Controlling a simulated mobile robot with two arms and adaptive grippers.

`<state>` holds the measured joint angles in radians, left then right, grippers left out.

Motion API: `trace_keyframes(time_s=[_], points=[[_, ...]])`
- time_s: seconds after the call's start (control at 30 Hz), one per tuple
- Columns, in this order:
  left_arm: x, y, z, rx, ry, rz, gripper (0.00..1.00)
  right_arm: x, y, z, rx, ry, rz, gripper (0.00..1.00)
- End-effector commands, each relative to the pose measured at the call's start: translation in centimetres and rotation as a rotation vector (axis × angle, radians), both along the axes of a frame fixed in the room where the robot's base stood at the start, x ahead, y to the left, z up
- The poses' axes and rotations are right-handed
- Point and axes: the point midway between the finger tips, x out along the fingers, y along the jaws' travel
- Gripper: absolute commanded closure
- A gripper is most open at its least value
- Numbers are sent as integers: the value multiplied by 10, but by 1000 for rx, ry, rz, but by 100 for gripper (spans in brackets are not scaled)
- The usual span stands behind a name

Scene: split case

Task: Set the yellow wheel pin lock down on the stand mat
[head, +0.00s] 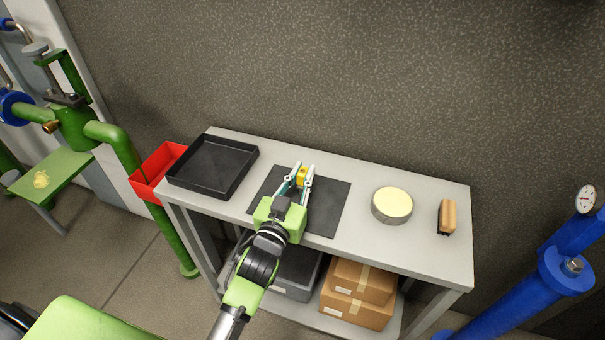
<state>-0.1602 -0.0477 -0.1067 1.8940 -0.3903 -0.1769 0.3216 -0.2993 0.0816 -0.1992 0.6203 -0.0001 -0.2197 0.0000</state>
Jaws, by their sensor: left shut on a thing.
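The yellow wheel pin lock (302,174) is between the fingertips of my left gripper (302,176), which is shut on it. It shows over the far part of the dark stand mat (332,206). I cannot tell whether the lock touches the mat or is just above it. The gripper and its wrist hide part of the lock and the mat's middle. My right gripper is not in view.
On the grey bench (432,227) stand a black tray (212,165) left of the mat, a round pale-topped tin (392,205) and a wooden-backed brush (447,217) to the right. A red bin (152,177) is at the left end. Cardboard boxes (357,295) sit below.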

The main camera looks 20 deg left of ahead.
Motion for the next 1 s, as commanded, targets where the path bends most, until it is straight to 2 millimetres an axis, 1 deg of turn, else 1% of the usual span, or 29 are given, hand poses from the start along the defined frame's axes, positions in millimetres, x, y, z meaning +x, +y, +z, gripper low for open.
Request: trace_keyframes(time_s=[0.17,0.63,0.77,0.8,0.83,0.87,1.0], points=[[0,0,-1,0,-1,0,100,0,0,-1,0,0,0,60],[0,0,-10,1,0,0,100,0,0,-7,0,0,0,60],[0,0,-13,1,0,1,100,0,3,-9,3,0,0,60],[0,0,-12,1,0,0,78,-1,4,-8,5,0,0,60],[0,0,-12,1,0,0,70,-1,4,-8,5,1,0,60],[0,0,-12,1,0,0,66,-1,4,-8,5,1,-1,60],[0,0,-12,0,0,0,66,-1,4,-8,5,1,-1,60]])
